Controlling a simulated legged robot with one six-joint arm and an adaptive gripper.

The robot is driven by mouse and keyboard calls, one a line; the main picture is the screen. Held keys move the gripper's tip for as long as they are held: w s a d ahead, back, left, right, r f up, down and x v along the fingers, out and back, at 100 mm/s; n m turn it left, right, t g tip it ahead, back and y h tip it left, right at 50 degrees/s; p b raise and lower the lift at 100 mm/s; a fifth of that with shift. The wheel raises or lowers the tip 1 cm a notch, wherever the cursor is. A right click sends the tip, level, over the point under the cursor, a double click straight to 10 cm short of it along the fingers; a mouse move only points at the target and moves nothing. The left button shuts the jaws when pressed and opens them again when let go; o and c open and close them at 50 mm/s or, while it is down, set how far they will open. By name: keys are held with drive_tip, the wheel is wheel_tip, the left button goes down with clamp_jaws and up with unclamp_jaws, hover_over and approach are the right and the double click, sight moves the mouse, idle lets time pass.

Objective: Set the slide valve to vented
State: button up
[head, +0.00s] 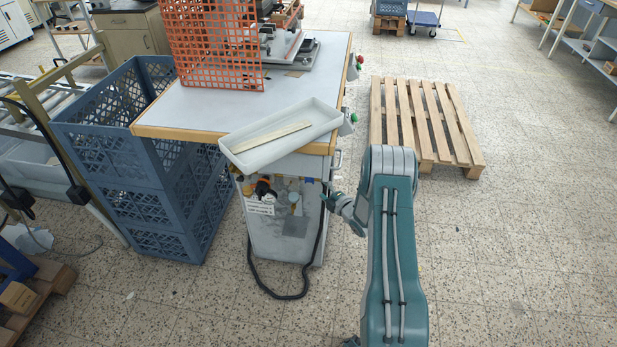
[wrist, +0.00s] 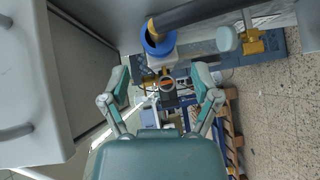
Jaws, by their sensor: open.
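My gripper (head: 331,197) is at the right end of the grey cabinet front under the table; my arm partly hides it. In the wrist view its two fingers (wrist: 162,78) are spread wide and hold nothing. A small dark fitting with an orange-and-grey round face (wrist: 167,86) shows between the fingers; I cannot tell if it is the slide valve. Beyond the fingertips is a blue ring (wrist: 157,39) on a dark hose or pipe, with a pale body under it. I cannot read the valve's position. In the head view, black and orange air fittings (head: 264,189) sit on the cabinet front.
A grey tray (head: 240,153) with a pale strip in it overhangs the table's front edge. A black hose (head: 274,292) loops on the floor below. Blue crates (head: 155,208) stand left of the cabinet.

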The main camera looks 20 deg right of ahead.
sight(314, 181)
drive_tip(key=x, duration=0.7)
drive_tip(key=shift+w+a, duration=0.3)
drive_tip(key=shift+a, duration=0.1)
drive_tip(key=shift+d, duration=0.1)
drive_tip(key=shift+d, duration=0.1)
